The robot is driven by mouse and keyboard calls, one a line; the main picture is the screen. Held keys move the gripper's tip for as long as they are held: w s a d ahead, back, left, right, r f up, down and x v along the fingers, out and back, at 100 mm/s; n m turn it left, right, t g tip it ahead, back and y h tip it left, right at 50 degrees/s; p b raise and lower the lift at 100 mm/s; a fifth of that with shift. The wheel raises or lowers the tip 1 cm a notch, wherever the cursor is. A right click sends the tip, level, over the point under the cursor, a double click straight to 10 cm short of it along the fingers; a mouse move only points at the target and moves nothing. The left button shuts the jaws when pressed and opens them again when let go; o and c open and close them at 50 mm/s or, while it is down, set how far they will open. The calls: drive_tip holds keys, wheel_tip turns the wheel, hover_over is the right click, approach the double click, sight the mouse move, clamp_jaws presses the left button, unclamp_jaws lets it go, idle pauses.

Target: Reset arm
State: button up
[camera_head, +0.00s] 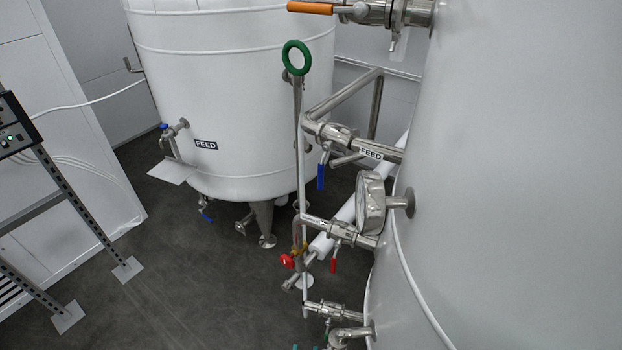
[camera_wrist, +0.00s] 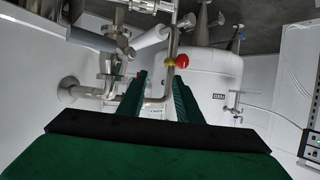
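My gripper (camera_wrist: 161,76) shows in the wrist view as two green fingers standing apart, with a dark bar and a green body below them. The fingers are open. A steel pipe with a red knob (camera_wrist: 182,61) shows in and beside the gap between them; I cannot tell how far behind the fingers it is. I see nothing held. In the head view the arm is not clearly visible; only small teal bits show at the bottom edge, too little to identify.
A large white tank wall (camera_head: 520,190) fills the right of the head view, with a gauge (camera_head: 371,203), pipes and valves projecting left. Another white tank (camera_head: 235,100) stands behind. A metal rack (camera_head: 82,207) stands at left. Dark floor (camera_head: 190,270) is clear between.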

drive_tip(key=s+d+r+t, duration=0.1)
drive_tip(key=s+r, duration=0.4)
drive_tip(key=s, duration=0.4)
drive_tip(key=s+r+n+t+y, duration=0.1)
drive_tip(key=s+r, duration=0.5)
drive_tip(key=s, duration=0.3)
drive_tip(key=shift+d, duration=0.35)
